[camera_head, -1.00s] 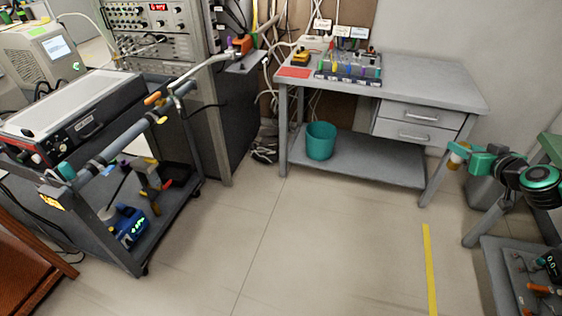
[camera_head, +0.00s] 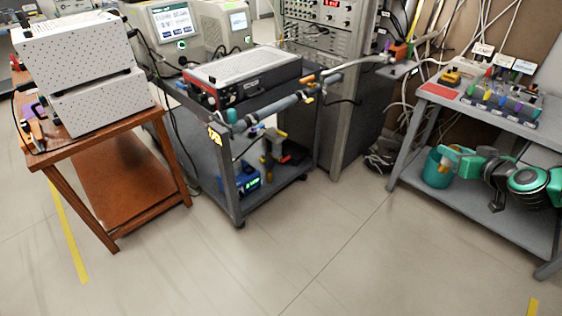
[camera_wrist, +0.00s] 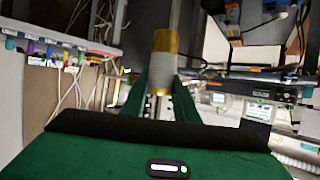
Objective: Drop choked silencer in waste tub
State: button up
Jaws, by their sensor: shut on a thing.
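My gripper (camera_head: 470,160) is at the right of the head view, with its green fingers shut on the silencer (camera_head: 451,158), a small pale and brass-coloured cylinder. In the wrist view, the silencer (camera_wrist: 162,68) stands up between the two green fingers of my gripper (camera_wrist: 160,88), its gold-coloured end pointing away. The teal waste tub (camera_head: 435,178) is on the lower shelf of the grey bench at the right. My gripper and the silencer overlap it in the head picture, partly hiding it. I cannot make out the tub in the wrist view.
A grey cart (camera_head: 236,196) with instruments and protruding tubes stands in the middle, beside a tall instrument rack (camera_head: 345,125). A wooden table (camera_head: 70,150) with white boxes is at the left. The grey bench (camera_head: 405,140) is at the right. The floor in front is clear.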

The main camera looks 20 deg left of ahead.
aim_at(295, 156)
jog(key=u, duration=0.9)
jog(key=i, duration=1)
